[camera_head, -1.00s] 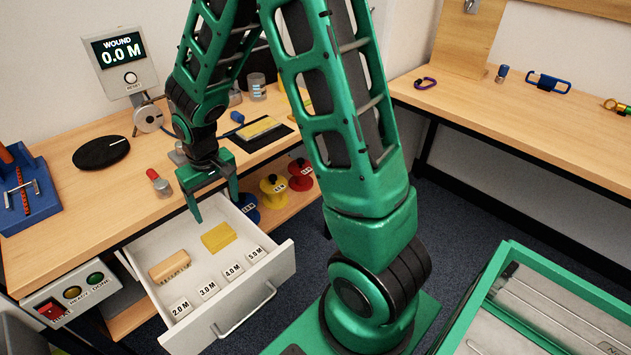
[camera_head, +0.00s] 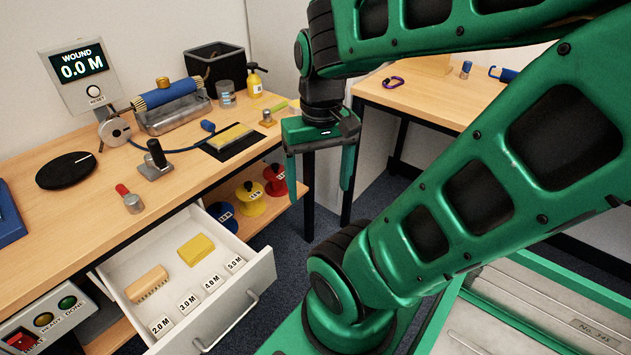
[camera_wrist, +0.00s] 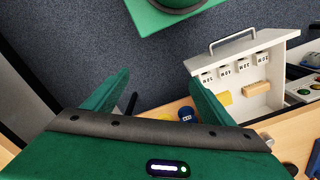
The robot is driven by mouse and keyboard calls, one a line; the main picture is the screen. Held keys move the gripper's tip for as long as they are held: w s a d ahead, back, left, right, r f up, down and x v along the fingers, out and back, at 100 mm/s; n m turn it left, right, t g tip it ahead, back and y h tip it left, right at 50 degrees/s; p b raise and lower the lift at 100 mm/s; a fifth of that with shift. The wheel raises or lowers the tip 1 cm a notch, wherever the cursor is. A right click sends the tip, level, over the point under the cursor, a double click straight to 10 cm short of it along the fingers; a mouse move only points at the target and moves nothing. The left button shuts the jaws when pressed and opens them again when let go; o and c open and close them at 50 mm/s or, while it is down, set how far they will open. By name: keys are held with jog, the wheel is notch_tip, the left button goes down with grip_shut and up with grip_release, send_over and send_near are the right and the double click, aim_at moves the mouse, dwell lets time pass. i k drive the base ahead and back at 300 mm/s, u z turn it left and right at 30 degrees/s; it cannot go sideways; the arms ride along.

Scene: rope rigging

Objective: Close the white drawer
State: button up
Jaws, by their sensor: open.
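The white drawer (camera_head: 213,325) is pulled out from under the wooden bench. Inside it are a yellow block (camera_head: 196,250), a tan wooden brush-like piece (camera_head: 147,284) and several white tags labelled from 2.0 M to 5.0 M. Its metal bar handle (camera_head: 228,322) is on the front face. In the wrist view the drawer (camera_wrist: 272,52) is at the upper right, with its handle (camera_wrist: 232,40) toward the top. My gripper (camera_head: 319,195) is open and empty, fingers pointing down, to the right of the drawer and apart from it.
The bench (camera_head: 100,195) carries a blue roller, a black disc and a red-tipped part. Blue, yellow and red spools (camera_head: 250,198) sit on the shelf below. A green-edged tray (camera_head: 540,310) is at the lower right. Carpeted floor is clear beyond the drawer.

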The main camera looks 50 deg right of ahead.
aim_at(199, 333)
jog(key=u, duration=1.05)
jog(key=k, duration=1.45)
jog(key=z, duration=0.45)
jog(key=i, duration=1)
